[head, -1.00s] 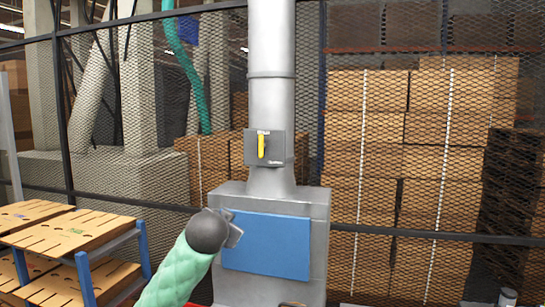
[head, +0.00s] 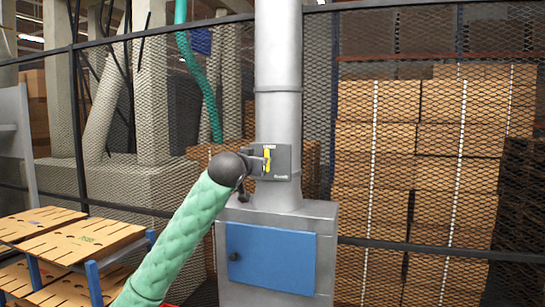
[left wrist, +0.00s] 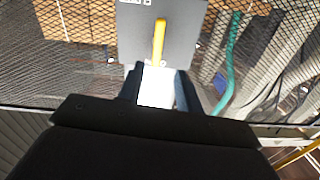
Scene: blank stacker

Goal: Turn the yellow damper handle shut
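The yellow damper handle (head: 267,160) stands upright on a grey box (head: 284,163) fixed to the front of a round metal duct. It also shows in the left wrist view (left wrist: 159,40), at the top centre on the box face. My left gripper (head: 258,162) is at the left side of the box, close to the handle and partly overlapping the box. In the left wrist view its two dark fingers (left wrist: 158,86) are apart, with the handle's end just beyond the gap. Whether they touch the handle cannot be told. My right gripper is not in view.
The duct (head: 278,60) rises from a grey cabinet with a blue door (head: 270,260). A wire mesh fence runs behind, with stacked cardboard boxes (head: 380,200) at the right. A blue rack with flat cartons (head: 85,240) stands at the lower left.

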